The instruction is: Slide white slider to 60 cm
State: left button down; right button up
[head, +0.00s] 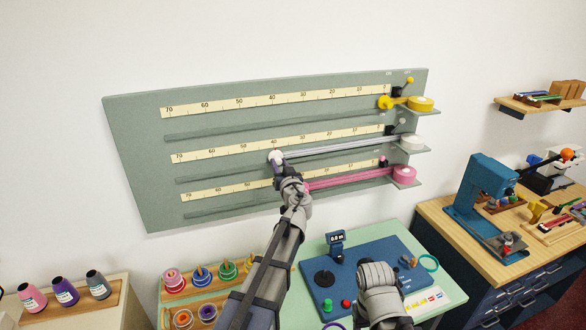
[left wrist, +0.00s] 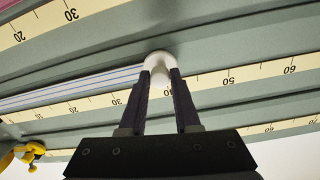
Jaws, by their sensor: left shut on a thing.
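The white slider (head: 275,156) sits on the middle rail of the grey-green wall board, close to the 40 mark of its scale (head: 232,147). A pale ribbon (head: 345,146) runs from the slider right to the white spool (head: 412,141). My left gripper (head: 279,164) is shut on the slider from below. In the left wrist view the white slider (left wrist: 160,62) shows between the two dark fingers (left wrist: 160,78), near the 40 mark, with 50 and 60 further right. Part of my right arm (head: 378,284) shows low in front; its fingers cannot be made out.
The yellow slider (head: 385,102) is at the right end of the top rail. A pink ribbon (head: 345,180) runs along the bottom rail to the pink spool (head: 404,175). The middle rail (head: 220,174) is clear left of the slider. A counter with a blue mat (head: 316,266) stands below.

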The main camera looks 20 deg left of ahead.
pick_arm(q)
jog(key=s+a, duration=1.1)
jog(key=a, duration=0.5)
jog(key=shift+s+a, duration=0.2)
jog(key=shift+a, duration=0.2)
pick_arm(e)
jog(key=shift+s, duration=0.25)
pick_arm(q)
jog(key=c, duration=0.6)
grip_release()
